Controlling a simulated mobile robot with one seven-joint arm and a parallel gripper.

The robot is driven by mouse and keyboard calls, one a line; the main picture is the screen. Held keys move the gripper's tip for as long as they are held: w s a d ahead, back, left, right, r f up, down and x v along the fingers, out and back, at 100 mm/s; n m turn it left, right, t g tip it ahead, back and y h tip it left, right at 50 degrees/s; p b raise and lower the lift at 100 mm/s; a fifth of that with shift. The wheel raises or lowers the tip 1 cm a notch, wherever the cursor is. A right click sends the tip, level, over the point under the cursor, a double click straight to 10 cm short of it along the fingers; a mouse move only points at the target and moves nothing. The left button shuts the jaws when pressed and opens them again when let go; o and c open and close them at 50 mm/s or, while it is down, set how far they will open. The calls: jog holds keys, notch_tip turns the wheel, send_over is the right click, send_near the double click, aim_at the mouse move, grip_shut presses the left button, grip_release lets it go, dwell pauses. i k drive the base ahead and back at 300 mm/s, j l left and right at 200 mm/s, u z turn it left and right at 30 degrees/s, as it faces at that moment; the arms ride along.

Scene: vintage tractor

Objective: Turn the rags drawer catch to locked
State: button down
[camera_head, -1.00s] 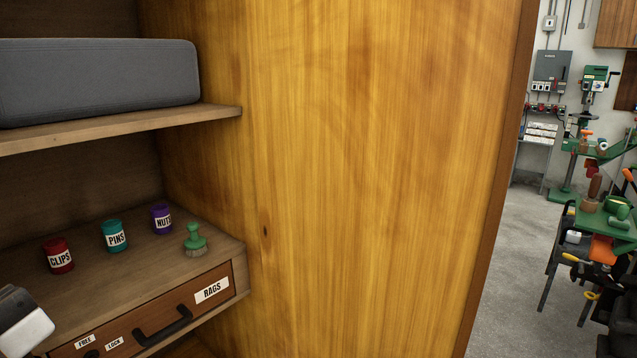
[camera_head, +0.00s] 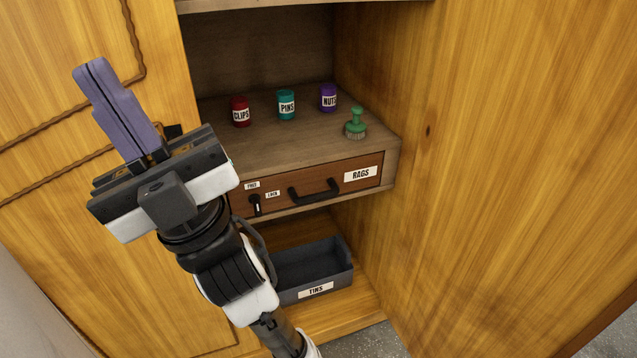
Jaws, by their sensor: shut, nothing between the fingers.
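The rags drawer (camera_head: 336,181) is a brown wooden drawer front with a black bar handle (camera_head: 314,191) and a white RAGS label. It looks closed under the shelf. Its catch (camera_head: 256,204) is a small dark lever at the left end of the front. The lever points about straight up and down, below the FREE label (camera_head: 252,185); the LOCK label (camera_head: 273,194) is to its right. My gripper (camera_head: 88,68) is shut and empty, with its purple fingers together pointing up. It is up and left of the catch, in front of the left cabinet door, apart from the drawer.
Red CLIPS (camera_head: 240,111), teal PINS (camera_head: 286,104) and purple NUTS (camera_head: 328,97) jars and a green-handled brush (camera_head: 356,123) stand on the shelf above the drawer. A dark TINS tray (camera_head: 313,270) is below. Wooden doors (camera_head: 470,150) flank the opening.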

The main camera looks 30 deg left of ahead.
aim_at(256, 205)
jog(key=u, duration=1.2)
jog(key=k, duration=0.2)
jog(key=i+j, duration=0.2)
jog(key=i+z, duration=0.05)
